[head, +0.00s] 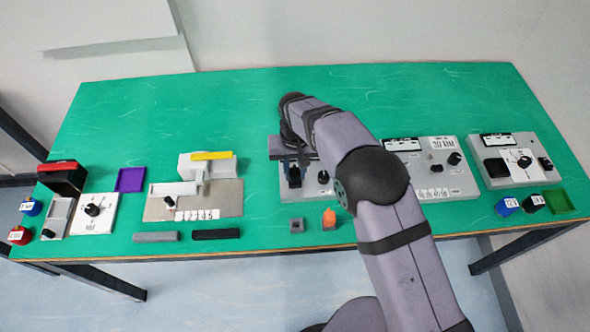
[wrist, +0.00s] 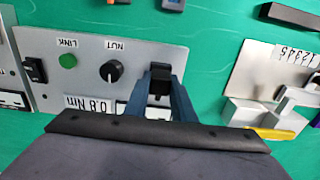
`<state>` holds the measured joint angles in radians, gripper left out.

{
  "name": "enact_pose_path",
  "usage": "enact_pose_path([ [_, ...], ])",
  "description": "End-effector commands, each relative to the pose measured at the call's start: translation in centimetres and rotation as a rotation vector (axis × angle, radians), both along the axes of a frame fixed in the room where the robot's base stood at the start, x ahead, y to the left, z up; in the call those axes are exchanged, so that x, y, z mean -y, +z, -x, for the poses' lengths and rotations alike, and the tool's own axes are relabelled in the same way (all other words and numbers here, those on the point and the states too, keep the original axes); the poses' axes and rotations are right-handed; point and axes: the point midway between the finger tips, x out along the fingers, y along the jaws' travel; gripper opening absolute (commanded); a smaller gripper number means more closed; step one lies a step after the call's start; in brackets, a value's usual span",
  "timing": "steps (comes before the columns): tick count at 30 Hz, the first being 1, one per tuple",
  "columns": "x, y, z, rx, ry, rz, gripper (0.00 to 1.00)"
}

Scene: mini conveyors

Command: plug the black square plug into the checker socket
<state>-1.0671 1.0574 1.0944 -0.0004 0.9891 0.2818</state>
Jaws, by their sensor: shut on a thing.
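My gripper (wrist: 160,92), with dark blue fingers, is shut on the black square plug (wrist: 160,78) in the wrist view. The plug is at the front edge of a grey panel with a green LINK light (wrist: 68,61), a black NUT knob (wrist: 111,71) and a 0.8 Nm label (wrist: 88,104). In the head view, my gripper (head: 293,164) points down over this panel (head: 287,193), and the dark plug (head: 294,180) shows between the fingers. The checker socket cannot be made out for certain; whether the plug is seated or above the panel is unclear.
A grey block (head: 296,225) and an orange piece (head: 329,218) stand in front of the panel. Another grey panel (head: 462,184) stands to the right, partly behind my arm. A beige fixture (head: 228,202) is to the left. The green table (head: 260,110) is clear at the back.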

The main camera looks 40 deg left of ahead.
Motion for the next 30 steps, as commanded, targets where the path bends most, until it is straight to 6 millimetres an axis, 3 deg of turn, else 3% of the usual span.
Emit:
enact_pose_path([
  [5, 0.0, -0.5, 0.0, 0.0, 0.0, 0.0, 0.01],
  [6, 0.0, -0.5, 0.0, 0.001, 0.0, -0.001, 0.25],
  [9, 0.0, -0.4, 0.0, 0.001, 0.0, -0.001, 0.45],
  [20, -0.1, -0.1, 0.0, 0.001, 0.0, -0.002, 0.45],
  [30, -0.1, 3.7, -0.1, 0.002, 0.0, -0.004, 0.45],
])
